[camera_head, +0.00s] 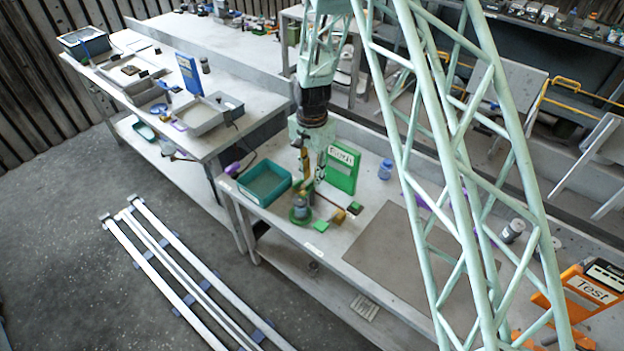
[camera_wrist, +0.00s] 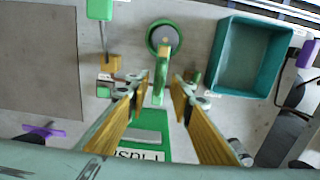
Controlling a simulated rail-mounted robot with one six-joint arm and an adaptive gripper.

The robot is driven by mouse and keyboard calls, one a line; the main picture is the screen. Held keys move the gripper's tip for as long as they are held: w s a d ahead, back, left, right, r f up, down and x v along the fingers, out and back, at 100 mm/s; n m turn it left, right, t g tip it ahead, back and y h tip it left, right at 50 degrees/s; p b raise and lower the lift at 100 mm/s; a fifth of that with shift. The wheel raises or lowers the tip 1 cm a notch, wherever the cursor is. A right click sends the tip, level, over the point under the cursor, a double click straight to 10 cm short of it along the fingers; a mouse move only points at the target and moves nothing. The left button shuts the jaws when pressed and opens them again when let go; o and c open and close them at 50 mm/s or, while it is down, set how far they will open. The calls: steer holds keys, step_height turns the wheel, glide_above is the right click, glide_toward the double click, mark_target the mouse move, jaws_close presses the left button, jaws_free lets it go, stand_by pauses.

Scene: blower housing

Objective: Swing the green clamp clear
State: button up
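The green clamp (camera_wrist: 159,88) shows in the wrist view as a narrow upright bar. It runs from the round green-rimmed blower housing (camera_wrist: 163,38) down between my fingers. My gripper (camera_wrist: 160,82) has its two yellow fingers on either side of the bar, with a gap showing on each side. It is open and holds nothing that I can see. In the head view, my gripper (camera_head: 309,182) points down over the bench, just above the housing (camera_head: 300,212). There the clamp is hard to tell from the fingers.
A teal bin (camera_head: 265,183) stands left of the housing, and a green sign (camera_head: 343,169) stands behind my gripper. A brown block (camera_head: 338,216) on a rod with a green end (camera_head: 321,226) lies close on the right. A bare grey mat (camera_head: 395,250) is farther right.

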steer(key=shift+f, duration=0.9)
jaws_close()
